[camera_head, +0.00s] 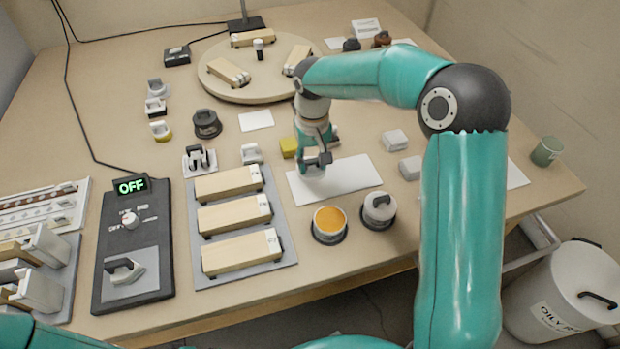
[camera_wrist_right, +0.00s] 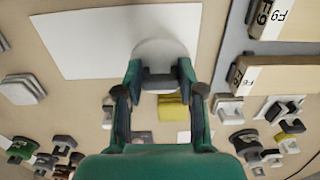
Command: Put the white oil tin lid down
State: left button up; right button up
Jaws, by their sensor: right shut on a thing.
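My right gripper (camera_head: 316,160) is shut on a round white lid, over the left part of a white sheet (camera_head: 350,178). The lid (camera_wrist_right: 163,50) shows between the fingertips in the right wrist view, overlapping the sheet's edge (camera_wrist_right: 90,45). I cannot tell whether the lid touches the sheet. An open tin (camera_head: 330,221) with orange contents stands in front of the sheet. My left gripper is not in view.
A yellow block (camera_head: 289,147) lies just behind the sheet. Two pale blocks (camera_head: 396,140) (camera_head: 410,167) lie to the right. A round turntable (camera_head: 235,93) stands at the back.

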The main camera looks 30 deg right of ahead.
aim_at(312, 168)
jog(key=shift+f, duration=2.85)
jog(key=o, duration=0.4)
jog(key=shift+f, duration=0.15)
jog(key=o, duration=0.5)
jog(key=shift+c, duration=0.2)
jog(key=shift+r, duration=0.2)
notch_tip(312, 168, up, 12)
jog(key=shift+p, duration=0.4)
